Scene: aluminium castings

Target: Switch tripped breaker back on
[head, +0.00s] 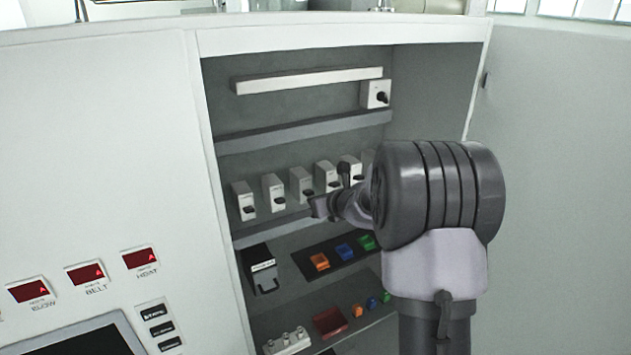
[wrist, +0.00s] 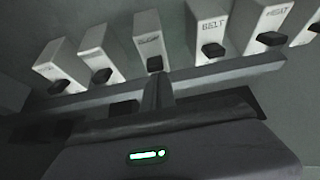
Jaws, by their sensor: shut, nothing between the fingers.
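A row of white breakers with dark levers sits on a rail in the open cabinet. In the wrist view they include the third from left (wrist: 148,35) with an unreadable label, one marked BELT (wrist: 207,22) and one marked HEAT (wrist: 262,18). Every clearly seen lever sits low on its face; I cannot tell which breaker is tripped. My gripper (wrist: 156,85) is shut and empty, its tip just below the third breaker's lever (wrist: 154,63). I cannot tell whether they touch. In the head view my gripper (head: 319,206) is before the row; my wrist partly hides its right end.
A single switch (head: 376,94) is on the upper rail. Below are a black handled unit (head: 260,268) and coloured buttons (head: 320,262). Red displays (head: 86,272) are on the left panel. The open door (head: 560,150) bounds the right side.

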